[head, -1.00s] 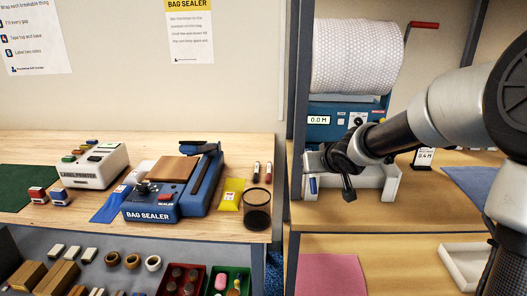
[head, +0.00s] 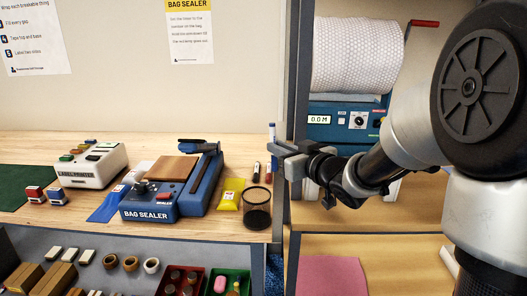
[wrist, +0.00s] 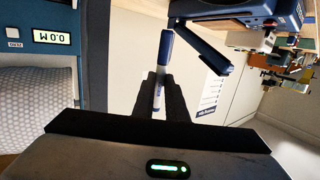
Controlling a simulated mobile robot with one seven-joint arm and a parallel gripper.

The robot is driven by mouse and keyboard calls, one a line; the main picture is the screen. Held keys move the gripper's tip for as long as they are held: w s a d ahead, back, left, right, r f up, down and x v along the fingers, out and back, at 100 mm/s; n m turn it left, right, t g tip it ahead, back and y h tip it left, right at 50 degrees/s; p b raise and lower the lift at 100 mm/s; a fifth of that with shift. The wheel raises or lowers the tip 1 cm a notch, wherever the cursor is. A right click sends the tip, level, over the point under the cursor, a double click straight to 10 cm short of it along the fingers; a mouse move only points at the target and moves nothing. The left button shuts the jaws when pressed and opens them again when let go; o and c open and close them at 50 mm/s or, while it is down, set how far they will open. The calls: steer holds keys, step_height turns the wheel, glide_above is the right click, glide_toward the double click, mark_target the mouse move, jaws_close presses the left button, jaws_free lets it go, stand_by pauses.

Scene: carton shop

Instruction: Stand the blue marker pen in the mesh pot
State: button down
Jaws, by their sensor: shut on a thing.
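In the wrist view the pen (wrist: 165,57) lies between the two dark fingers (wrist: 162,97), with a white barrel and blue parts. The dark mesh pot (head: 257,208) stands at the front right corner of the left bench. My gripper is above and slightly right of the pot in the head view, and the pen is apart from it.
Two markers (head: 267,173), one dark and one red, stand behind the pot. A yellow packet (head: 230,194) and the blue bag sealer (head: 150,208) are left of it. A dark shelf post (head: 292,100) rises at the right. The wrapping roll (head: 355,55) is beyond my arm.

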steer(key=s+a+r+n+y, duration=0.2)
steer(key=s+a+y, duration=0.2)
steer(key=shift+g, duration=0.3)
steer(key=shift+f+b, duration=4.65)
steer(key=shift+f, duration=1.9)
steer(key=c, duration=1.7)
jaws_free()
